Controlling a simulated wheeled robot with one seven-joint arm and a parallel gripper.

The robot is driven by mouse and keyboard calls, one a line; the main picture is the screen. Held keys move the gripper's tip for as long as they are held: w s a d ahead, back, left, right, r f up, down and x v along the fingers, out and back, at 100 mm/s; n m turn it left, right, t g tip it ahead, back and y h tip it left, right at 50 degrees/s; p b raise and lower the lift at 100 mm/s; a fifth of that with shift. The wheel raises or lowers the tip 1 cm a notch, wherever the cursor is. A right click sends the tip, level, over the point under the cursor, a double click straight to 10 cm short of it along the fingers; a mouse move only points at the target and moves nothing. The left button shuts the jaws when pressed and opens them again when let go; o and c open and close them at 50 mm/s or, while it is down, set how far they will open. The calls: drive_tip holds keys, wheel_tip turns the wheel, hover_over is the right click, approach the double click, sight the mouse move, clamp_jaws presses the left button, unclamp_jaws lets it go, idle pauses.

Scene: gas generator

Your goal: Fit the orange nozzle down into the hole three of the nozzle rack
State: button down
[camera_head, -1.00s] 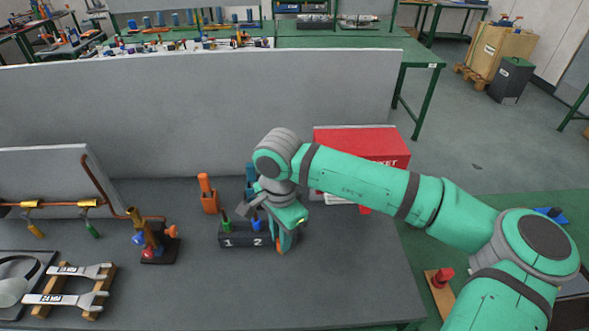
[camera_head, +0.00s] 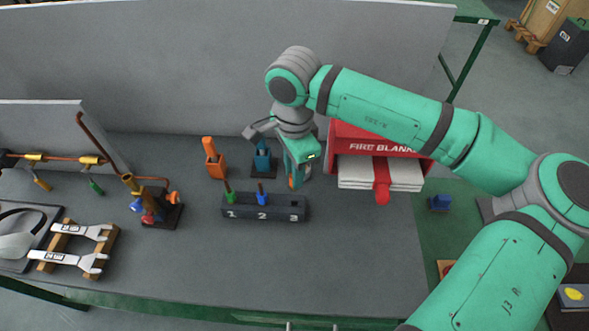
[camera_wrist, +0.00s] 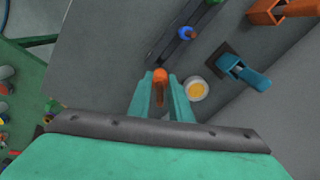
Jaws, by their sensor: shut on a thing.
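The dark nozzle rack (camera_head: 246,213) stands on the grey bench, with holes marked 1, 2 and 3. A green nozzle (camera_head: 229,192) stands in hole one and a blue nozzle (camera_head: 262,196) in hole two. Hole three, at the right end, shows no nozzle. My gripper (camera_head: 295,181) is shut on the orange nozzle (camera_wrist: 160,76), just beyond the rack's right end in the head view. The nozzle's lower part is hidden by the fingers. In the wrist view the rack (camera_wrist: 170,52) and the blue nozzle (camera_wrist: 184,33) lie ahead, apart from the held nozzle.
An orange holder (camera_head: 214,165) and a blue holder (camera_head: 263,160) stand behind the rack. A red fire blanket box (camera_head: 377,147) is to the right. A brass burner stand (camera_head: 155,207) is left. A round yellow-and-white thing (camera_wrist: 197,89) lies beside the fingers. The front bench is clear.

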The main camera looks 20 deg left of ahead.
drive_tip(key=shift+w+f, duration=0.15)
drive_tip(key=shift+f, duration=2.75)
drive_tip(key=shift+s+a, duration=0.1)
drive_tip(key=shift+s, duration=0.1)
drive_tip(key=shift+w, duration=0.1)
drive_tip(key=shift+f, duration=1.5)
drive_tip(key=c, duration=1.5)
unclamp_jaws()
drive_tip(key=shift+c, duration=0.2)
drive_tip(key=shift+f, duration=0.1)
